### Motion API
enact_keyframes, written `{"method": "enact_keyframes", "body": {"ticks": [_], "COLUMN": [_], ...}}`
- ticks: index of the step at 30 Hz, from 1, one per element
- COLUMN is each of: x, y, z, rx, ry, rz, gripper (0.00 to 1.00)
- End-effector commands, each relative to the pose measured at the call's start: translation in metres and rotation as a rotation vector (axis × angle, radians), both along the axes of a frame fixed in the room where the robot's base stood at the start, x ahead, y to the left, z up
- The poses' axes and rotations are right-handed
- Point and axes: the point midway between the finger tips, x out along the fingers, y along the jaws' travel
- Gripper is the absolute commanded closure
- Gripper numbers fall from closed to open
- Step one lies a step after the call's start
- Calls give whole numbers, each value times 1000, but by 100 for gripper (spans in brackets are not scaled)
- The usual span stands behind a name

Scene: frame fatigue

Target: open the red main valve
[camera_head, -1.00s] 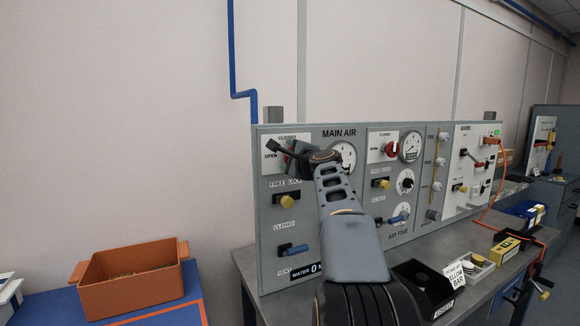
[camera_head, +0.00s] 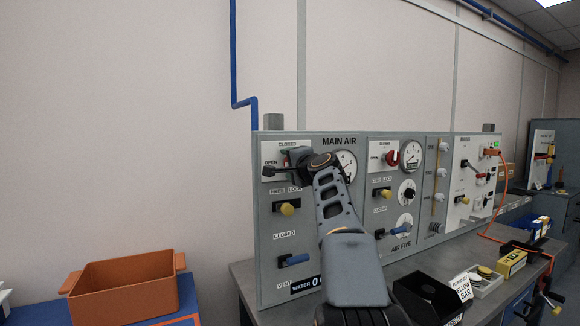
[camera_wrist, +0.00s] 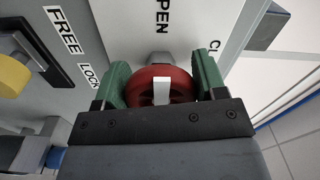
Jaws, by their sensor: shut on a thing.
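The red main valve (camera_wrist: 165,74) is a round red knob with a white mark, seen in the wrist view. The mark is upright there, in line with the OPEN label above; the CLOSED label is partly cut off at upper right. My gripper (camera_wrist: 160,76) is shut on the knob, with one green finger on each side. In the head view my gripper (camera_head: 297,162) is at the upper left of the MAIN AIR panel (camera_head: 263,245) and hides the valve. The OPEN label shows just left of it.
A yellow FREE/LOCK knob (camera_head: 287,208) and a blue-handled valve (camera_head: 293,260) are below the gripper. A gauge (camera_head: 345,164) is close to its right. An orange bin (camera_head: 125,293) stands at lower left. A black tray (camera_head: 427,299) is on the bench.

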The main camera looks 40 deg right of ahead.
Motion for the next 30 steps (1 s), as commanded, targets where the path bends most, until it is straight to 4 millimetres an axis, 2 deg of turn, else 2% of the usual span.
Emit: {"method": "enact_keyframes", "body": {"ticks": [11,12,19,26,30], "x": [0,0,0,0,-8], "y": [0,0,0,0,1], "z": [0,0,0,0,-1], "rx": [-8,-8,-6,-5,-6], "ry": [2,2,2,2,1], "rz": [1,1,0,0,-1], "gripper": [59,32,10,10,10]}}
